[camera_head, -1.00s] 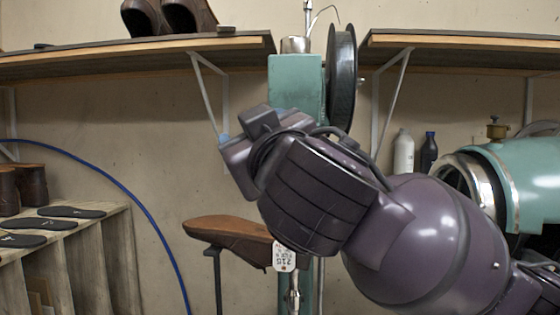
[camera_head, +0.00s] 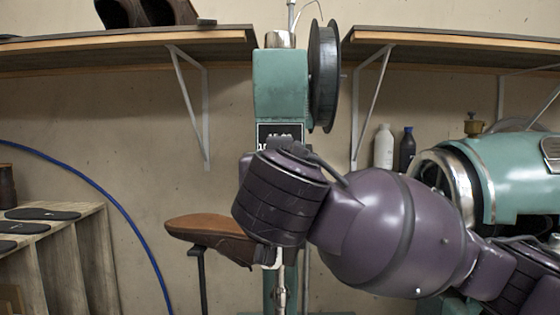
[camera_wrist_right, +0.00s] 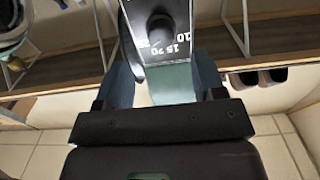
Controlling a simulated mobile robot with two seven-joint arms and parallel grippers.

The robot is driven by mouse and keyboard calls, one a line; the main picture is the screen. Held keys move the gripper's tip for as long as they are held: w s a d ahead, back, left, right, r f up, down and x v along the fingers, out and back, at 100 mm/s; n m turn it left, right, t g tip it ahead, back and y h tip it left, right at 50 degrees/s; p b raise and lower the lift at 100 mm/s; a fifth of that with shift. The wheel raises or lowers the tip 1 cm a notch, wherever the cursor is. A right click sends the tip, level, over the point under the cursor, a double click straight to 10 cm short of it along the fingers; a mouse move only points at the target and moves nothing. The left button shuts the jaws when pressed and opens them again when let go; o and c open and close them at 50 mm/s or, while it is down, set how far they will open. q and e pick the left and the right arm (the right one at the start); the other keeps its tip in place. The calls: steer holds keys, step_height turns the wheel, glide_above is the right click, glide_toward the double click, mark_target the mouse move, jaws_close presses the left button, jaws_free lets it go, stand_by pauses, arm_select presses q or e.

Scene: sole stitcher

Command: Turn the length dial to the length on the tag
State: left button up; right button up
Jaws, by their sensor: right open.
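The stitcher (camera_head: 281,85) is a teal column with a dark reel at its side. Its black dial plate (camera_head: 280,131) with white numbers shows just above my right wrist, which covers the part below. In the right wrist view the dark round knob of the length dial (camera_wrist_right: 160,28) sits on the plate, with numbers such as 10, 15 and 20 around it. My right gripper (camera_wrist_right: 164,80) is open, its bluish fingers on either side below the plate, apart from the knob. The tag (camera_head: 269,257) is mostly hidden behind my arm; only a white edge shows. My left gripper is out of view.
A brown shoe (camera_head: 205,230) sits on a stand left of the column. Wooden shelves (camera_head: 120,45) flank the stitcher above. Two bottles (camera_head: 384,147) and a teal tank-like machine (camera_head: 510,175) stand at the right. A blue hose (camera_head: 110,200) curves at the left.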

steer(key=w, duration=0.6)
steer(key=shift+c, duration=0.4)
steer(key=c, duration=0.8)
